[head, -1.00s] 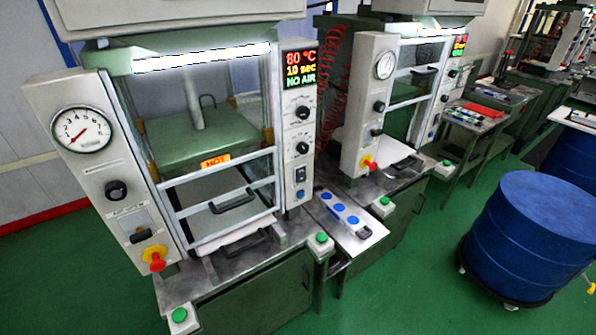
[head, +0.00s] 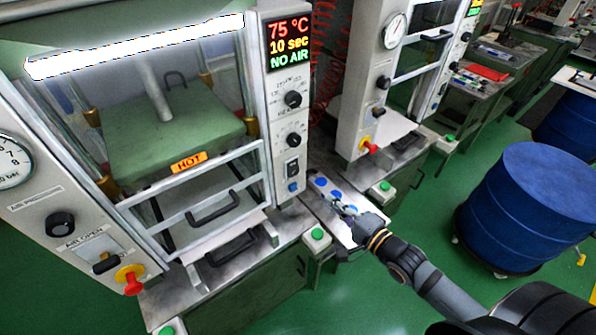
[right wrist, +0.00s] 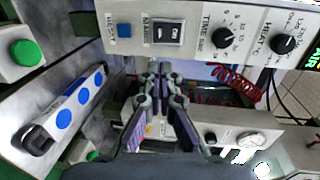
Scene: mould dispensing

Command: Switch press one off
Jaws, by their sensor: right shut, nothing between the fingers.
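Press one (head: 190,150) stands at the left in the head view, its display (head: 288,45) reading 75 °C, 10 sec and NO AIR. Its black rocker switch (head: 292,168) sits low on the right-hand panel, above a blue button (head: 293,186). In the right wrist view the switch (right wrist: 168,32), marked ON, lies just beyond the fingertips, beside the blue button (right wrist: 124,30). My right gripper (head: 343,207) is shut and empty, in front of and to the right of that panel; its fingers (right wrist: 160,70) point toward it, apart from the switch. My left gripper is not in view.
A green button (head: 318,234) stands at the press corner. Two dials (head: 293,98) are above the switch. A second press (head: 365,90) and blue drum (head: 530,200) stand to the right.

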